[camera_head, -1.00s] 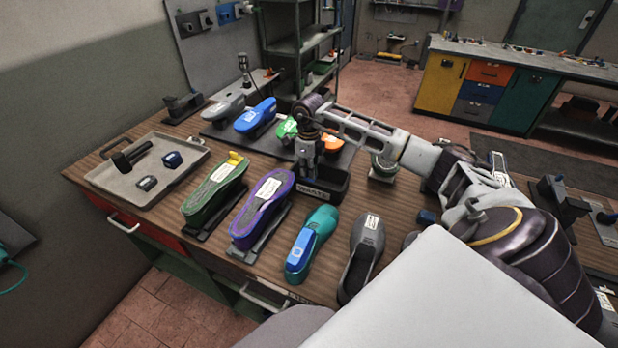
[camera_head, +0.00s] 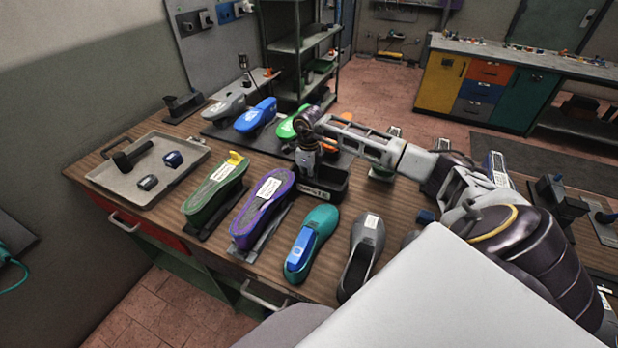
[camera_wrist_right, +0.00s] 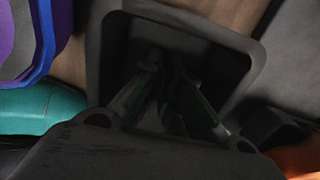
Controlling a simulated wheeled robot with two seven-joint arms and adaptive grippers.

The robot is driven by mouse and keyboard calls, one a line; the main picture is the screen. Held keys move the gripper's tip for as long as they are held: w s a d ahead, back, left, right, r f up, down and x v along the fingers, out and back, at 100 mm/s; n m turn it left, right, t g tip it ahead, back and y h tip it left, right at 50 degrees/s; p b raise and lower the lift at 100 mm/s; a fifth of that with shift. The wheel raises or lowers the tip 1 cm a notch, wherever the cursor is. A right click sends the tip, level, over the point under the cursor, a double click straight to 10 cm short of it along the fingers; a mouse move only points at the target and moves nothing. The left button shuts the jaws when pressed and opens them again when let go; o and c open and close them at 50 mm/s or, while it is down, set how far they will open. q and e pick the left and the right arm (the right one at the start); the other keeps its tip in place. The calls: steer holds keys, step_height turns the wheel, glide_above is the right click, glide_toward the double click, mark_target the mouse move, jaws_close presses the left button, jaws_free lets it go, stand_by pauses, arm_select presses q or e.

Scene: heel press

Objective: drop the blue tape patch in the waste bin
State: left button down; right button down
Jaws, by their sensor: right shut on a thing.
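The waste bin (camera_head: 325,194) is a small black open box with a white label, standing on the wooden workbench. Its rim also shows in the right wrist view (camera_wrist_right: 215,28). My right gripper (camera_head: 307,172) points down into the bin's opening. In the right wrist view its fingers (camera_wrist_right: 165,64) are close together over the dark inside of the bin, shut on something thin. The blue tape patch cannot be made out in either view; the fingertips are in deep shadow. My left gripper is not in view.
A grey tray (camera_head: 118,186) lies at the left.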

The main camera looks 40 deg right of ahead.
steer(key=shift+f, duration=0.1)
steer(key=c, duration=1.6)
jaws_free()
steer(key=shift+r, duration=0.2)
steer(key=shift+r+b, duration=0.9)
steer(key=shift+r, duration=5.05)
